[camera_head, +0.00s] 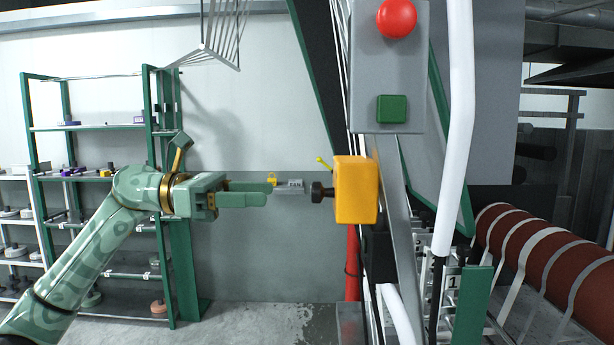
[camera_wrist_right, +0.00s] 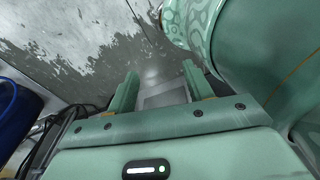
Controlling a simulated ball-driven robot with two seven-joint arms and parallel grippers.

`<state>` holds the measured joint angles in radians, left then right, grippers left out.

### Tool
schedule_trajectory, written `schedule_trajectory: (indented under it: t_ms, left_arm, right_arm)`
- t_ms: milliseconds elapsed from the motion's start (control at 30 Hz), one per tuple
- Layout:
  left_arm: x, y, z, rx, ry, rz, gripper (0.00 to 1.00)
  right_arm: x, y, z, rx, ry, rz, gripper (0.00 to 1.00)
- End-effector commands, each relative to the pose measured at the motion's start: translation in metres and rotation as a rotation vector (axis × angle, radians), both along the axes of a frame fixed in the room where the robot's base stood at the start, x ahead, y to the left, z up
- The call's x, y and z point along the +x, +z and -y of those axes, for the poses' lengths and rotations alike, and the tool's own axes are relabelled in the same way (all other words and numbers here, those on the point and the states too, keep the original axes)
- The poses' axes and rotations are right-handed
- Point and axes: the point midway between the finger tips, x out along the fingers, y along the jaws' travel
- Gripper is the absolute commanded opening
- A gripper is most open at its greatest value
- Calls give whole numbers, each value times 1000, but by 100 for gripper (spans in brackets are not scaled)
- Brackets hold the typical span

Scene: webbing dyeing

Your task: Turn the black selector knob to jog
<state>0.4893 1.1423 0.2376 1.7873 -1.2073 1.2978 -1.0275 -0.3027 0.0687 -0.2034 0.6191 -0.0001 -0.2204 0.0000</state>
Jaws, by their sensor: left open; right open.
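The black selector knob (camera_head: 320,192) sticks out of the left side of a yellow box (camera_head: 356,190) in the head view. The knob's face points left, so its setting cannot be read. My left gripper (camera_head: 268,194) is open and empty, level with the knob and a short gap to its left, with its fingers pointing at it. My right gripper (camera_wrist_right: 160,88) shows only in the right wrist view, open with nothing between its fingers, above a grey floor. A small grey label plate (camera_head: 289,185) shows between the left fingers and the knob; its text is too small to read.
A grey panel with a red button (camera_head: 397,18) and a green button (camera_head: 392,108) stands above the yellow box. A white pipe (camera_head: 456,130) runs down beside it. Green shelves (camera_head: 90,128) stand behind my left arm. A blue drum (camera_wrist_right: 14,115) shows in the right wrist view.

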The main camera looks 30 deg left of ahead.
Motion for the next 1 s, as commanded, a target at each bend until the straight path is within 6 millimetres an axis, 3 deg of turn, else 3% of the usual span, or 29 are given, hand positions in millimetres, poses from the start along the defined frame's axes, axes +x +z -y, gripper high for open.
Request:
schedule_trajectory:
  t_ms: [33,300,500,767,933,1000]
  left_arm:
    - [5,8,11,-2,-4,3,52]
    - [35,5,58,-3,-1,2,52]
    - [44,2,72,-2,1,1,52]
    - [45,0,73,-2,1,0,52]
    - [45,0,73,-2,2,-1,10]
    - [45,0,73,-2,2,-1,8]
  right_arm:
    - [2,13,3,-4,1,3,51]
    - [5,39,8,-10,0,10,51]
    - [5,44,9,-11,-1,10,51]
    - [5,44,10,-13,0,10,51]
    - [5,44,10,-13,0,10,51]
    - [5,44,10,-13,0,10,51]
